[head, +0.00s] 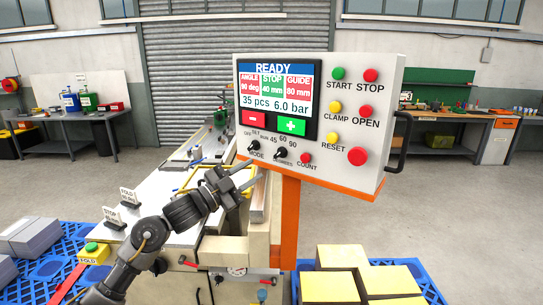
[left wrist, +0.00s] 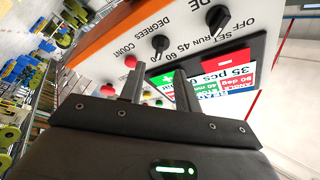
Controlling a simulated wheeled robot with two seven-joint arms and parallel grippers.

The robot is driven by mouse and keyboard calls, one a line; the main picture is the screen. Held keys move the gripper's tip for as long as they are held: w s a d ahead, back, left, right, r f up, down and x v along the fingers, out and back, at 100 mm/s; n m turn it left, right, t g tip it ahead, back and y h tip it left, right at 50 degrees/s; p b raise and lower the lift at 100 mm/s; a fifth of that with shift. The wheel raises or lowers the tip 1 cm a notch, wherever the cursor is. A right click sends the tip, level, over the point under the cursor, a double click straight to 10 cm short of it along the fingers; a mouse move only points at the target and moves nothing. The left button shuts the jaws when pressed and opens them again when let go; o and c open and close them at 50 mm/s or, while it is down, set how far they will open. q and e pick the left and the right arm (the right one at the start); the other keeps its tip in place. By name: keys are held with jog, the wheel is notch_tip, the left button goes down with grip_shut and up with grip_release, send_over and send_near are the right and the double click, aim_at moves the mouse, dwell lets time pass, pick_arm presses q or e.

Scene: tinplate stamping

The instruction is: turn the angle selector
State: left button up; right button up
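The angle selector (head: 280,153) is a small black knob on the lower edge of the control panel (head: 345,150), marked DEGREES with 45, 60 and 90 around it. In the left wrist view the angle selector (left wrist: 160,43) shows upside down, just beyond the fingertips. Its pointer's exact setting is too small to read. The screen (head: 278,97) reads READY and angle 90 deg. My left gripper (head: 252,173) is open and empty, below and left of the knob and apart from it. Its two fingers (left wrist: 158,84) stand apart in the wrist view. My right gripper is not in view.
The MODE knob (head: 254,147) is close on the left and the red COUNT button (head: 305,158) close on the right. An orange post (head: 290,215) carries the panel. Yellow-topped boxes (head: 330,287) stand at the lower right. A bench (head: 165,190) is behind my arm.

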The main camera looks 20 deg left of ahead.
aim_at(276, 156)
pick_arm(q)
jog(key=p+x, duration=0.2)
jog(key=x, duration=0.5)
jog(key=shift+d+r+p, duration=0.1)
jog(key=shift+p, duration=0.2)
jog(key=shift+w+d, duration=0.25)
jog(key=shift+w, duration=0.15)
grip_shut()
